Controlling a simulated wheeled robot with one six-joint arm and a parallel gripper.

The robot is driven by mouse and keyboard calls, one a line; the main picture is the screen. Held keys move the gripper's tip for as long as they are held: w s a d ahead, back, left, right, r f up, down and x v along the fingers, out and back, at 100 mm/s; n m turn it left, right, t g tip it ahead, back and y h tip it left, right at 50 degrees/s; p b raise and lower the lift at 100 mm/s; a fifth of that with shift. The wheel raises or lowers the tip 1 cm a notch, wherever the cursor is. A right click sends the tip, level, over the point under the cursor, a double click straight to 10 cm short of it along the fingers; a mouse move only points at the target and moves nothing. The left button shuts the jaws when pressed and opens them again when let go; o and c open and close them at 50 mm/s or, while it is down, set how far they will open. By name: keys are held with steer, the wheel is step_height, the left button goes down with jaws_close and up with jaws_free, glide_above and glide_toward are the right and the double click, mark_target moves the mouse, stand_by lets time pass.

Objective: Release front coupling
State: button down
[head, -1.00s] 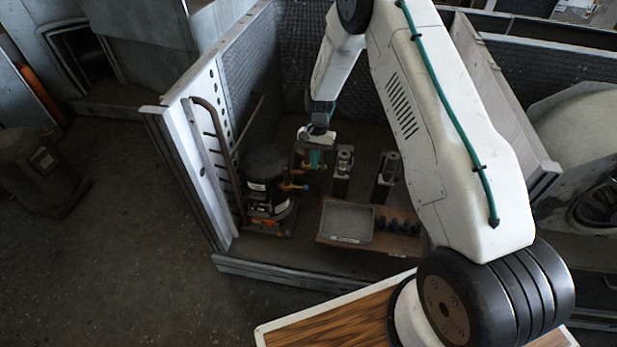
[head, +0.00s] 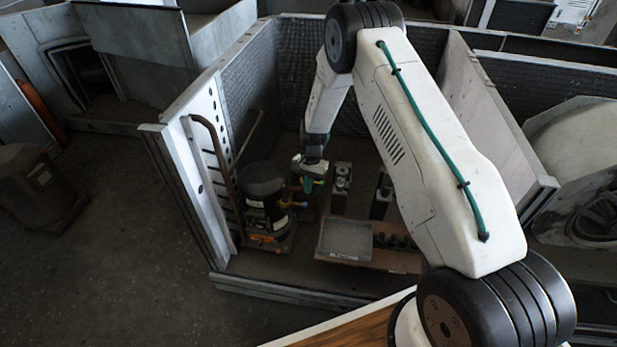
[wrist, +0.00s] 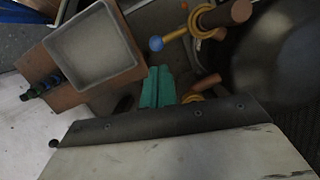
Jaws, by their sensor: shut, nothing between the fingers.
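The black compressor (head: 266,200) stands in the housing, and its dark rounded body (wrist: 275,60) fills the right of the wrist view. Two copper pipe couplings with yellow rings sit beside it. One coupling (wrist: 200,22) has a blue ball-ended lever (wrist: 156,43). The other coupling (wrist: 193,98) is partly hidden behind my wrist housing. I cannot tell which one is the front coupling. My gripper (head: 309,184) points down just right of the compressor. Its teal fingers (wrist: 158,87) are shut and empty, left of the second coupling; contact is not clear.
A grey tray (head: 345,257) lies on a brown board (head: 400,265), with several dark fittings (head: 395,242) beside it. Metal fixtures (head: 341,178) stand behind the board. The slotted panel (head: 207,170) bounds the housing on the left. Open floor (head: 120,270) lies outside, at left.

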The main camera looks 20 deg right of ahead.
mark_target(299, 204)
steer(key=shift+x, duration=1.6)
